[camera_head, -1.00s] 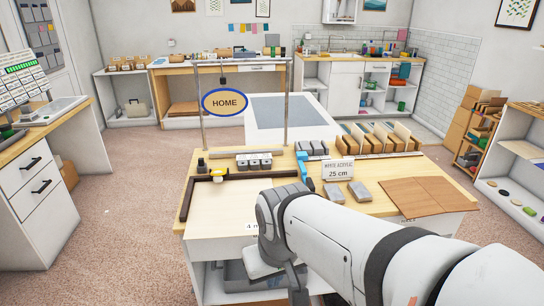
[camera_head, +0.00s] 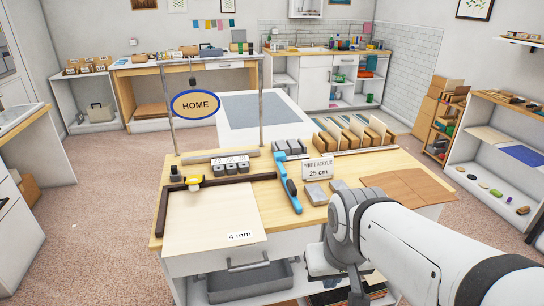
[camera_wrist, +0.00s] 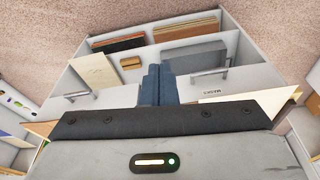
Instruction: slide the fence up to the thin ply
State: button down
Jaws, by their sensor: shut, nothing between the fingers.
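The thin ply (camera_head: 214,216) is a pale sheet with a "4 mm" label, flat at the bench's left front. A dark L-shaped edging (camera_head: 228,181), which I take as the fence, runs along its left and back sides. A yellow and black piece (camera_head: 194,183) sits near its corner. I cannot tell whether any gap lies between edging and sheet. My gripper (camera_head: 357,292) points down in front of the bench, right of the ply and apart from it. Its blue-grey fingers (camera_wrist: 160,72) are shut and empty in the wrist view.
A blue long-handled tool (camera_head: 288,187) lies right of the ply. Grey blocks (camera_head: 316,193), a "white acrylic 25 cm" sign (camera_head: 318,169) and a brown sheet (camera_head: 407,187) lie further right. A grey tray (camera_head: 240,284) stands below the bench top. Carpet is free left of the bench.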

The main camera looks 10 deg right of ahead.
aim_at(289, 185)
jog(key=z, duration=0.4)
jog(key=i, duration=1.05)
jog(key=u, duration=0.1)
